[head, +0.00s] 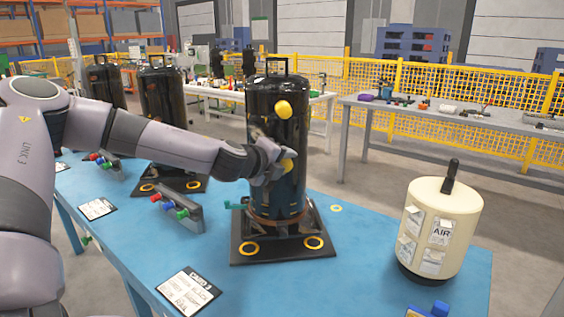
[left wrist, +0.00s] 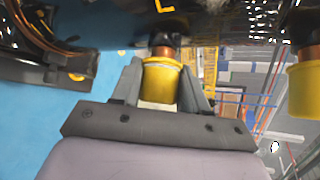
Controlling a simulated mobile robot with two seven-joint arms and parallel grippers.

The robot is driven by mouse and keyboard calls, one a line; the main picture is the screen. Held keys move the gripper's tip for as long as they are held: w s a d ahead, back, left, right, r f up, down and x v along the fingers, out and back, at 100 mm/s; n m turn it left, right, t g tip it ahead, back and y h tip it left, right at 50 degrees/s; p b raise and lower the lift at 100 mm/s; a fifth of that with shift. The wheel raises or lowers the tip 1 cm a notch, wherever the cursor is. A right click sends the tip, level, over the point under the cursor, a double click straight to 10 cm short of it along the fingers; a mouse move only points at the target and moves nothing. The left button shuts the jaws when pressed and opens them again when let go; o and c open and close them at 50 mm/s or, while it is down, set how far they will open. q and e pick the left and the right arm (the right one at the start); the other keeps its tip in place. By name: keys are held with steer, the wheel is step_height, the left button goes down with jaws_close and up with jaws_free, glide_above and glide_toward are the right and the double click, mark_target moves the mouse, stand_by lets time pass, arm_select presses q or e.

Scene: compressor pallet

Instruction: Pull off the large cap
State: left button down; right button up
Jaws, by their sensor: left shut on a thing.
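A tall black compressor (head: 277,190) stands upright on a black base plate on the blue table. Two yellow caps show on its side, an upper cap (head: 283,109) and a lower cap (head: 290,165). My left gripper (head: 277,164) is at the lower cap. In the left wrist view, my left gripper (left wrist: 160,85) has its fingers on both sides of a yellow cap (left wrist: 161,82) and is shut on it. A copper-coloured stub (left wrist: 163,52) shows between this cap and the black body. The other yellow cap (left wrist: 305,90) is at the right edge there. My right gripper is not in view.
A cream tank (head: 440,228) with labels stands at the table's right. A grey block with coloured fittings (head: 178,208) and a printed card (head: 188,291) lie on the blue table (head: 130,240). More black compressors (head: 162,100) stand behind my left arm.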

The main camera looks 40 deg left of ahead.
arm_select(q)
steer(key=shift+s+d, duration=0.95)
steer(key=shift+d, duration=0.25)
steer(key=shift+s+d, duration=0.9)
steer(key=shift+d, duration=0.25)
